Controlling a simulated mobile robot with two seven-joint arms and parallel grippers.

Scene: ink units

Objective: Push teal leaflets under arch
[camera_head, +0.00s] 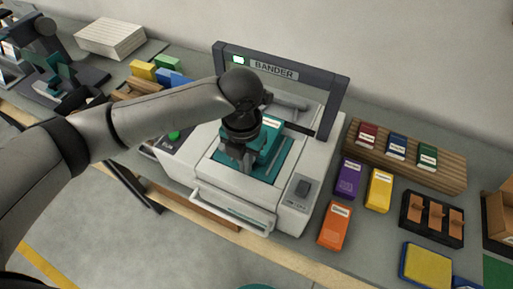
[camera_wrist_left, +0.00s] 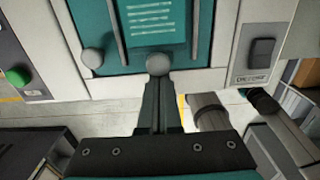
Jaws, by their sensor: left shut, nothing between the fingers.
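The teal leaflets (camera_head: 272,135) lie in a stack on the teal bed (camera_head: 283,168) of the white banding machine, partly hidden behind my left gripper. The grey arch (camera_head: 335,95), with a "BANDER" sign, stands behind the bed. In the left wrist view the leaflets (camera_wrist_left: 155,22) show pale printed lines and lie between two thin dark rails. My left gripper (camera_head: 243,166) is shut and empty, over the bed on the near side of the leaflets. In the left wrist view its fingertips (camera_wrist_left: 158,66) are close to the leaflets' near edge; contact cannot be told.
Right of the machine (camera_head: 318,160) lie a purple box (camera_head: 347,178), a yellow box (camera_head: 379,190), an orange box (camera_head: 334,226) and a black tray (camera_head: 410,212). A wooden rack (camera_head: 450,175) stands behind. A green button (camera_wrist_left: 18,75) sits left of the bed.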

